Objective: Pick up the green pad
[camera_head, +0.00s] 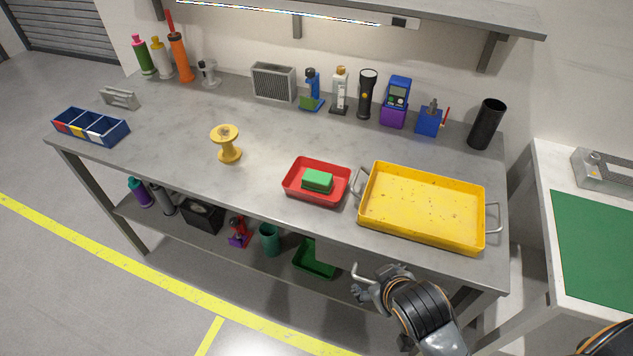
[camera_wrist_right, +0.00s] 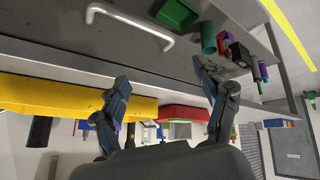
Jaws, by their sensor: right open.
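The green pad (camera_head: 318,180) is a small block lying inside the red tray (camera_head: 296,191), which stands on the grey workbench left of the yellow tray. My right gripper (camera_head: 370,284) is in front of the bench's front edge, right of and nearer than the red tray, apart from the pad. In the right wrist view its two fingers (camera_wrist_right: 165,88) are spread with nothing between them. The red tray (camera_wrist_right: 184,113) shows there beyond the fingers; I cannot clearly make out the pad in it. My left gripper is not in view.
A yellow tray (camera_head: 424,239) with metal handles stands close right of the red tray. A yellow spool (camera_head: 228,143) stands to the left. Several tools and bottles line the back. A lower shelf holds a green bin (camera_head: 316,262). The bench between spool and red tray is clear.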

